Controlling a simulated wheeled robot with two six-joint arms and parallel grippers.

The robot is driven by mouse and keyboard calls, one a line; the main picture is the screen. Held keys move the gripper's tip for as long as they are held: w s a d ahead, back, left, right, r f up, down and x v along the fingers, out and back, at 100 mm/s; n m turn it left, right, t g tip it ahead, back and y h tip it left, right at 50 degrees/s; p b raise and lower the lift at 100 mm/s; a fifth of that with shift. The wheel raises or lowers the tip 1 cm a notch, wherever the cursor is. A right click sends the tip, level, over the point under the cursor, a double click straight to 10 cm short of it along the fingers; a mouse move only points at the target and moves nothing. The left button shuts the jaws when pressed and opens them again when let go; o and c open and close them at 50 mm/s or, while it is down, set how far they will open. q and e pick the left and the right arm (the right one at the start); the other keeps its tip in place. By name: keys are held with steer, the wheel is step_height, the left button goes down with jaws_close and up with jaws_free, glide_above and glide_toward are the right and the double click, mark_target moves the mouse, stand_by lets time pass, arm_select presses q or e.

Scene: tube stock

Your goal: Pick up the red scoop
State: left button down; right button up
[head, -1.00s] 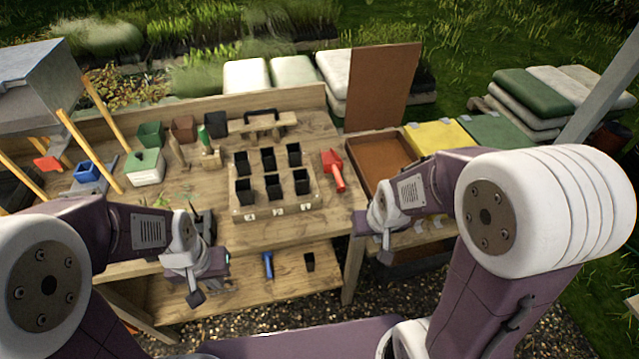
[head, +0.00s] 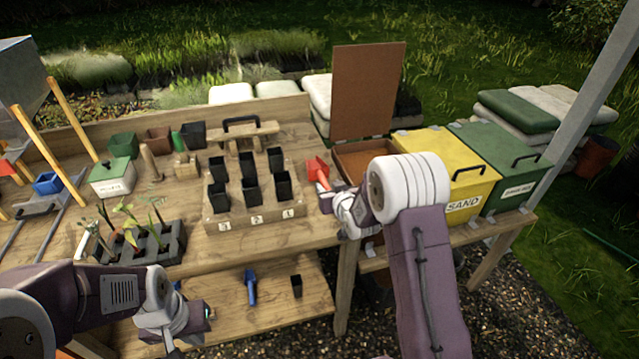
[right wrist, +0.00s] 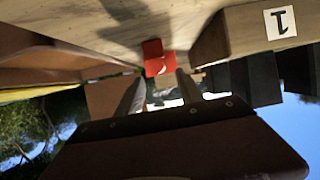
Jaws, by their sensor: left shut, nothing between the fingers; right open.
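The red scoop (head: 316,167) lies on the workbench, to the right of the block of black pots in the head view. Its handle is partly hidden by my right gripper (head: 328,196), which is at the handle's near end. In the right wrist view the scoop (right wrist: 154,49) shows beyond and between the spread fingers of my right gripper (right wrist: 164,88). The right gripper is open; I cannot tell whether a finger touches the handle. My left gripper (head: 206,313) is shut and empty, low in front of the bench's lower shelf.
The pot block (head: 262,212) stands left of the scoop. A brown bin (head: 350,150) with a raised lid, a yellow sand box (head: 465,180) and a green box (head: 515,160) are to the right. A blue tool (head: 251,286) and a black pot (head: 296,285) are on the lower shelf.

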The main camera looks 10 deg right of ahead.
mark_target(322, 179)
steer(key=p+x, duration=0.1)
steer(key=x, duration=0.7)
steer(key=shift+w+f, duration=0.15)
steer(key=shift+w, duration=0.15)
jaws_close()
